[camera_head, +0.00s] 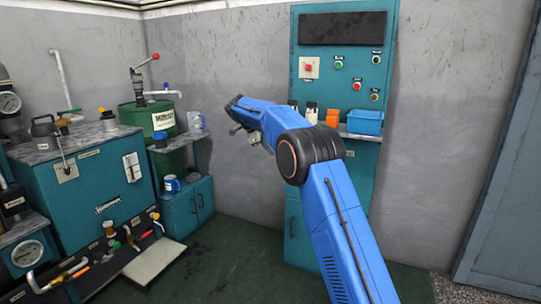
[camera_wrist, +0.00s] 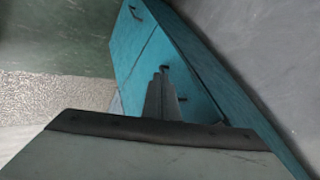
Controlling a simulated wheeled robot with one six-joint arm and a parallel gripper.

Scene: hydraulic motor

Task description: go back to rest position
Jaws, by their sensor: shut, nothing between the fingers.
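My blue arm reaches up from the lower right in the head view, bends at a dark elbow joint, and points left in front of the grey wall. My gripper (camera_wrist: 163,78) shows in the wrist view as narrow grey fingers close together, shut with nothing between them. Behind the fingers is a teal cabinet (camera_wrist: 205,85) with dark handles; the fingers appear apart from it. In the head view the gripper end is small and partly hidden by the arm, so its exact pose is hard to tell.
A teal control panel (camera_head: 343,75) with buttons and a shelf holding a blue bin (camera_head: 365,122) stands behind the arm. At left are a teal workbench machine (camera_head: 85,195), a green drum (camera_head: 140,115) and a low cabinet (camera_head: 180,212). The wall between drum and panel is bare.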

